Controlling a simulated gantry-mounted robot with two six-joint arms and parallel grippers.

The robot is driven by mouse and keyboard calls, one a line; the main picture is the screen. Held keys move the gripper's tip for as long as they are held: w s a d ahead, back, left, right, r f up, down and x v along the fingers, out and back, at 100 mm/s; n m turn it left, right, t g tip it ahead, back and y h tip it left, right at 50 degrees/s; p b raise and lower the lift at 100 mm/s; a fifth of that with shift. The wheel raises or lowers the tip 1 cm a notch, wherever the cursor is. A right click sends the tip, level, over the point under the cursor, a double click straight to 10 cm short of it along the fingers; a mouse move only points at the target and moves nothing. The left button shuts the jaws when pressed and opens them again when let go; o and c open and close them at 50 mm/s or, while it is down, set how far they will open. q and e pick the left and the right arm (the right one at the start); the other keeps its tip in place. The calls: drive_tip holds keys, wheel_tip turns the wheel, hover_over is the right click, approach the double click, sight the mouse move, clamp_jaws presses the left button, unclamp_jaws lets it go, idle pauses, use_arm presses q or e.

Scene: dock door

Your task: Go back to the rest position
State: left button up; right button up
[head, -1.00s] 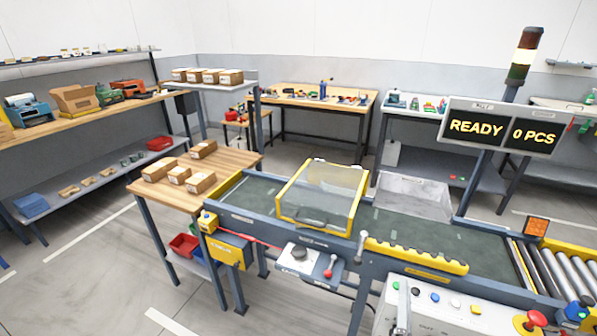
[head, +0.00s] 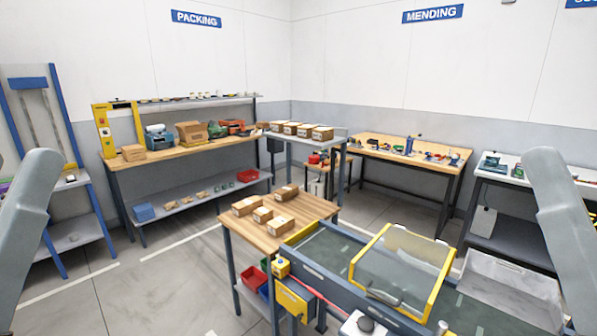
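Two grey links of my arms show at the left and right edges of the head view, both raised. My left and right grippers are outside the picture, so whether they are open or shut does not show. A conveyor (head: 322,248) with a yellow-framed clear cover (head: 398,268) stands at the lower right. A wooden side table (head: 262,238) at its left end carries several small cardboard boxes (head: 281,222).
A packing bench (head: 190,149) with a lower shelf (head: 190,199) stands at the back left, a blue-posted rack (head: 76,234) at the far left. A mending bench (head: 405,152) stands at the back. Floor (head: 140,285) at lower left is clear.

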use_arm(q)
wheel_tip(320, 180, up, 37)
drive_tip(key=p, duration=3.3)
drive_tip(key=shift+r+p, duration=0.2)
drive_tip(key=shift+p, duration=0.15)
